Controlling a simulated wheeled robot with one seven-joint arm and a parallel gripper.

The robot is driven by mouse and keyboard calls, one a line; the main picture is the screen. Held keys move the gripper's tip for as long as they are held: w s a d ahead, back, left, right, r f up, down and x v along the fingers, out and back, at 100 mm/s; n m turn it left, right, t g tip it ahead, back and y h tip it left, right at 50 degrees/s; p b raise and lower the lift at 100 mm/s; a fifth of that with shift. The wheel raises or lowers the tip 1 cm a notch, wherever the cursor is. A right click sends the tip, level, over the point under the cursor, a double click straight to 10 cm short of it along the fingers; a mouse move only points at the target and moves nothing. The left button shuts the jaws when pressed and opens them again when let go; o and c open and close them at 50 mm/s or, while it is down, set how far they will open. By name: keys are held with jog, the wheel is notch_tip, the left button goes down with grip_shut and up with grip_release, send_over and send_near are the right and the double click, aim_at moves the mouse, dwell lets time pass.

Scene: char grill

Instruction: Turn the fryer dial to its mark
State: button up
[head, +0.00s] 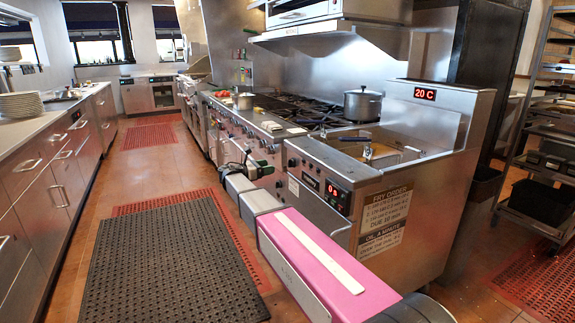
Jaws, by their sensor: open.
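The steel fryer (318,208) stands at the right end of the cooking line. A red "20 C" display (425,94) is lit on its back panel, and a small red display (337,191) is lit on its front. A small dark knob (292,163) sits on the front near the fryer's left end; I cannot tell whether it is the fryer dial, and no mark is readable. My gripper (246,158) is open and small in the view, in front of the range front left of the fryer. I see nothing between its fingers and no clear contact with a knob.
The range (290,108) with a row of front knobs runs left of the fryer, with a pot (362,105) on top. Fry baskets (375,152) sit in the fryer. Black matting (170,265) covers the open aisle. A counter (50,130) lines the left, a rack (545,140) the right.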

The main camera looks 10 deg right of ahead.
aim_at(291, 163)
jog(key=x, duration=1)
jog(key=shift+d, duration=0.25)
jog(key=shift+f, duration=0.1)
jog(key=c, duration=0.9)
